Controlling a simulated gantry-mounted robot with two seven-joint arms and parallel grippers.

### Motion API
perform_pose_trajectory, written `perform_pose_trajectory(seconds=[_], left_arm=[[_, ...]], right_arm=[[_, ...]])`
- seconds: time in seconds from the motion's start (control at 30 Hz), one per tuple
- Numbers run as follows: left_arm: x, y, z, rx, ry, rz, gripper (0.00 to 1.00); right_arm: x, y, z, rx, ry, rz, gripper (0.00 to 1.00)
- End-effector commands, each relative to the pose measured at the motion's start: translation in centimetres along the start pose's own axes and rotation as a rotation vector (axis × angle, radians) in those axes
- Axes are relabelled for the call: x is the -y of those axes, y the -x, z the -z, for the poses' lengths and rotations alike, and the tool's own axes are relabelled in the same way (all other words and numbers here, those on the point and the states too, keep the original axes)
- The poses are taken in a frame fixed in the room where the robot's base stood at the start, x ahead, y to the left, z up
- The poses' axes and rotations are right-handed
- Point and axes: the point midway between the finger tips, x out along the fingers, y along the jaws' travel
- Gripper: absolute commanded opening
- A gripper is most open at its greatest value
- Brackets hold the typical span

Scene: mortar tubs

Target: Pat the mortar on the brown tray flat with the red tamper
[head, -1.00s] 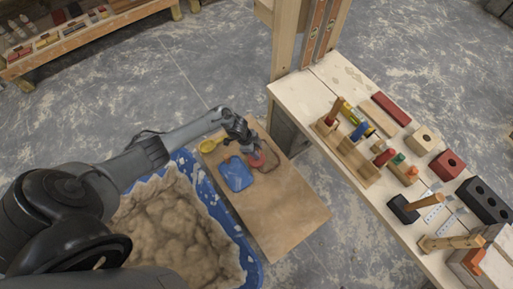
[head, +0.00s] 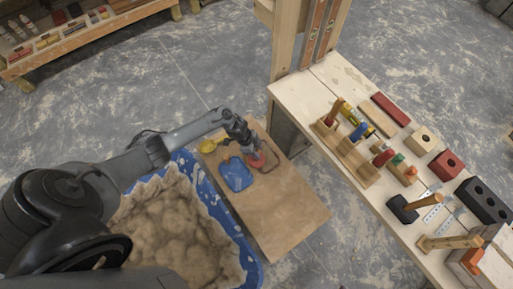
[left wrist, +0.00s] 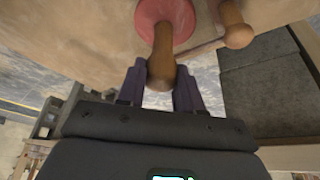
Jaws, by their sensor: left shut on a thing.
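My left gripper (head: 250,147) is shut on the handle of the red tamper (head: 257,160). In the left wrist view the tamper's round red head (left wrist: 166,14) and brown wooden handle (left wrist: 162,62) show, with the handle between my fingertips (left wrist: 160,88). The gripper and tamper hide part of this tray, and I cannot tell whether the head touches the mortar. My right gripper is not in view.
A blue tub (head: 240,250) of mortar stands left. A workbench (head: 315,97) with several tools and blocks is at the right. The board's near half is clear.

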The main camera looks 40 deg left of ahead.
Motion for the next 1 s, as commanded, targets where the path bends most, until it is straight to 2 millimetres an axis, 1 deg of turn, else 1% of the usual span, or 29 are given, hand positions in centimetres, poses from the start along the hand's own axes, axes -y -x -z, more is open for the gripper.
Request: perform_pose_trajectory(seconds=[0.47,0.57,0.8,1.0], left_arm=[[0.2,0.2,0.3,-0.002,0.0,0.002,0.07],[0.5,0.5,0.8,-0.003,-0.001,0.002,0.07],[1.8,1.6,2.6,-0.004,-0.001,0.003,0.07],[2.2,2.0,3.2,-0.002,0.0,0.001,0.07]], right_arm=[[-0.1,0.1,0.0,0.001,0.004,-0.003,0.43],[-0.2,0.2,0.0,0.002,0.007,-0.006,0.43],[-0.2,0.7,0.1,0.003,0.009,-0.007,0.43],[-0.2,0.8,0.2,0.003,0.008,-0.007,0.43]])
